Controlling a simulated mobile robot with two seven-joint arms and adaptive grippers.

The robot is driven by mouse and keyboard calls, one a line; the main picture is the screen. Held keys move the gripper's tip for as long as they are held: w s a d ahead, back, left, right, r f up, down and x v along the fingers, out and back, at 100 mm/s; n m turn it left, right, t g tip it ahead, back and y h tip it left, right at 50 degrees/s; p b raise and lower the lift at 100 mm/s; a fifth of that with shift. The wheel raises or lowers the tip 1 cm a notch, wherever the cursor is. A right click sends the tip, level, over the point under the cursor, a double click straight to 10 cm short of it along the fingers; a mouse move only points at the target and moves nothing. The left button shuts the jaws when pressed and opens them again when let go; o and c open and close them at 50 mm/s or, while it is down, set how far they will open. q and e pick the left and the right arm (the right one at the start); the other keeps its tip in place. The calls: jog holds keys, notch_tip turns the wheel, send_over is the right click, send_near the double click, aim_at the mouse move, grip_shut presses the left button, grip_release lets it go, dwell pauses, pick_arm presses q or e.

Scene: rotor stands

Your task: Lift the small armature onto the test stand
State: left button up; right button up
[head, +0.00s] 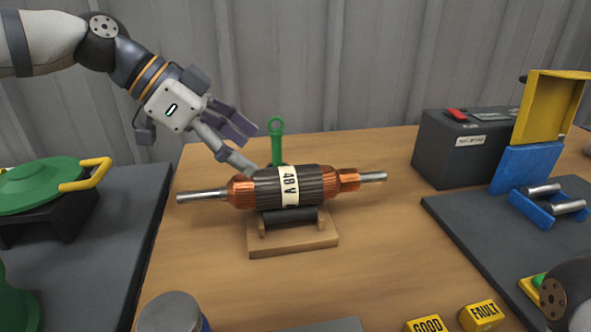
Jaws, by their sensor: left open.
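The armature (322,184) lies level on a small wooden cradle (292,241) at the middle of the table. It has a dark laminated core, copper windings, a steel shaft at each end and a white band reading "48 V". A blue stand (524,168) with two metal rollers and a raised yellow cover (548,105) is at the right; it may be the test stand. My left gripper (254,150) is open and empty, reaching in from the upper left. Its lower finger ends close behind the armature's left part; contact cannot be told. My right gripper is out of view.
A green post with a ring (277,140) stands just behind the armature. A dark box (462,150) stands behind the roller stand. Yellow "GOOD" (427,325) and "FAULT" (481,315) blocks and a metal can (172,313) sit in front. A green lidded object (40,183) is left.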

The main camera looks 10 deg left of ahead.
aim_at(290, 181)
pick_arm(q)
jog(key=x, duration=0.5)
jog(key=b+x, duration=0.1)
jog(key=x, duration=0.4)
jog(key=shift+w+f, duration=0.2)
jog(key=shift+f, duration=0.25)
jog(key=shift+a, duration=0.1)
jog(key=shift+c, duration=0.5)
jog(key=c, duration=1.8)
jog(key=shift+r, duration=0.2)
grip_shut()
